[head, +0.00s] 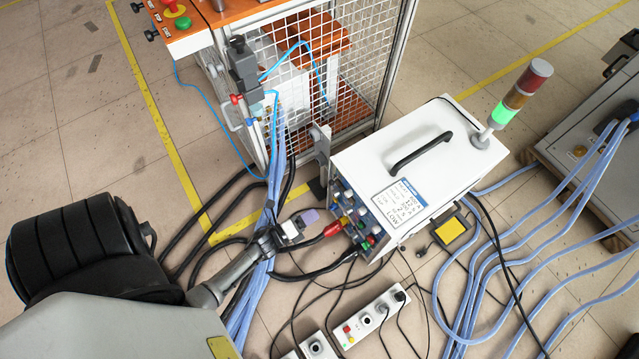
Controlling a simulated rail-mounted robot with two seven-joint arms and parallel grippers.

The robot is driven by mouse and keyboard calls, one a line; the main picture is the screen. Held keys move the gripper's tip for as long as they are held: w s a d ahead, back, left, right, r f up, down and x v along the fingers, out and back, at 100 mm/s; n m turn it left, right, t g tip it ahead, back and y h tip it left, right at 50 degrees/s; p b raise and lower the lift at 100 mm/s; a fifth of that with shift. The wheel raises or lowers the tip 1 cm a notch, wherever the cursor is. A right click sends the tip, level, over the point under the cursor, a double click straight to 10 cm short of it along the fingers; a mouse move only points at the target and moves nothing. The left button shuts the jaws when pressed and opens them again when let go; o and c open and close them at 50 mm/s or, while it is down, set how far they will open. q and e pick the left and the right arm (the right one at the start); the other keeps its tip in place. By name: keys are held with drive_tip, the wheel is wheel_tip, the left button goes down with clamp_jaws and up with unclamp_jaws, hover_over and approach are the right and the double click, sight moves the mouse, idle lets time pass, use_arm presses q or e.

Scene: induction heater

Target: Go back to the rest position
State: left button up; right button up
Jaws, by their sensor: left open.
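My left arm comes in from the lower left, and its gripper (296,226) is left of the induction heater's front panel. The gripper is open; it is small in the view, and I see nothing clearly held in it. The induction heater (425,150) is a white box with a black handle, a label, and a front panel (358,220) of knobs and coloured connectors. Its signal tower (518,95) is lit green at the bottom. My right gripper is not in view.
Blue hoses and black cables run under and beside my left arm. A mesh cage (330,60) stands behind. Power strips (370,318) lie on the floor in front. A grey cabinet (590,150) stands at the right. Bare tiled floor (70,130) is at the upper left.

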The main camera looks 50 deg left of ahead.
use_arm(q)
drive_tip(key=shift+s, duration=0.45)
drive_tip(key=shift+w, duration=0.1)
idle(0.4)
